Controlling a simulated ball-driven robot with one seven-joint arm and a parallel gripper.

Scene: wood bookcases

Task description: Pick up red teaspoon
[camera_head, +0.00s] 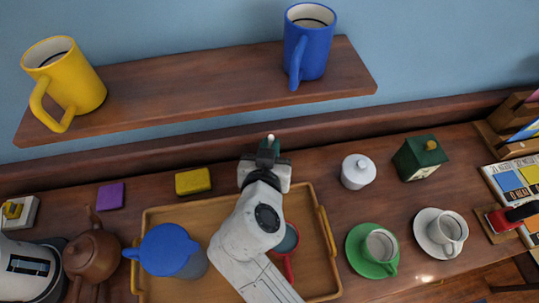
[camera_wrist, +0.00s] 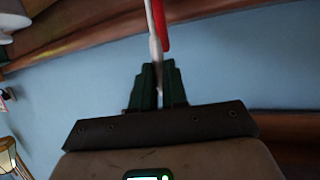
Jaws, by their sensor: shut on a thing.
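My gripper (camera_head: 268,150) is raised over the back edge of the wooden tray, in front of the wall. In the wrist view my gripper (camera_wrist: 158,68) has its dark green fingers closed around a thin red and whitish teaspoon (camera_wrist: 161,25). The teaspoon runs up out of the top of that view, so its far end is hidden. In the head view only a small pale tip shows at the fingers, and the rest of the teaspoon cannot be made out.
A tray (camera_head: 326,235) holds a blue-lidded pitcher (camera_head: 168,250) and a red-handled cup (camera_head: 288,240), partly behind my arm. A shelf (camera_head: 190,85) with a yellow mug (camera_head: 65,80) and blue mug (camera_head: 308,45) hangs above. A white sugar pot (camera_head: 357,172) stands right of my gripper.

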